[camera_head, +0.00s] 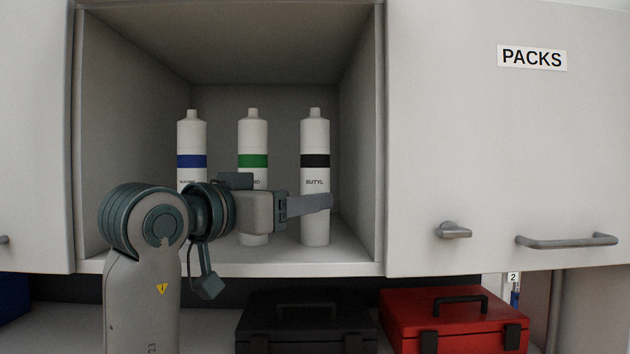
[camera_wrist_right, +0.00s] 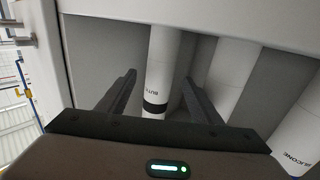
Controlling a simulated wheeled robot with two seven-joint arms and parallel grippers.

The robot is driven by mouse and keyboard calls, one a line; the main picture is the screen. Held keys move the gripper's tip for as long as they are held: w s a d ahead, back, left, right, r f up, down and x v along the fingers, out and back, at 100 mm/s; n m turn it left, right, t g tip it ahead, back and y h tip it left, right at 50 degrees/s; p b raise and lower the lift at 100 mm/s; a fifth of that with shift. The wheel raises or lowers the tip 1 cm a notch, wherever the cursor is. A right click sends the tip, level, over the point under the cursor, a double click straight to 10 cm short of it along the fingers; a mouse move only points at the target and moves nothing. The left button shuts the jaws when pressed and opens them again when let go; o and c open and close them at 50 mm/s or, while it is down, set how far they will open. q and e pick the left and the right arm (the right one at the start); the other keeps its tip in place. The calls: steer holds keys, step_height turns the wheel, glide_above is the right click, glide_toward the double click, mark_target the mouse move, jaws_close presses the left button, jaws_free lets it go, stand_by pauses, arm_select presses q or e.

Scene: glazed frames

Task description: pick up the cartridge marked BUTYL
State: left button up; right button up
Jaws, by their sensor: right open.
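The BUTYL cartridge (camera_head: 315,138) is white with a black band and stands upright at the right of the open cabinet bay. My right gripper (camera_head: 318,203) reaches in from the left at its lower half, and a finger crosses in front of it. In the right wrist view, the open fingers (camera_wrist_right: 159,80) lie either side of the BUTYL cartridge (camera_wrist_right: 158,60), with gaps showing; the jaws are not closed on it. My left gripper is not in view.
A green-banded cartridge (camera_head: 253,135) stands left of BUTYL, partly hidden by my arm. A blue-banded one (camera_head: 191,135) is further left; SILICONE (camera_wrist_right: 298,155) shows in the wrist view. The bay's right wall (camera_head: 360,130) is close to BUTYL. Black (camera_head: 305,325) and red (camera_head: 455,318) cases sit below.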

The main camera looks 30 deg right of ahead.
steer(key=p+x, duration=0.1)
steer(key=x, duration=0.3)
steer(key=shift+d+r+p, duration=0.1)
steer(key=shift+d+p, duration=0.05)
steer(key=shift+p, duration=0.2)
steer(key=shift+w+d, duration=0.3)
steer(key=shift+d, duration=0.3)
steer(key=c, duration=1.5)
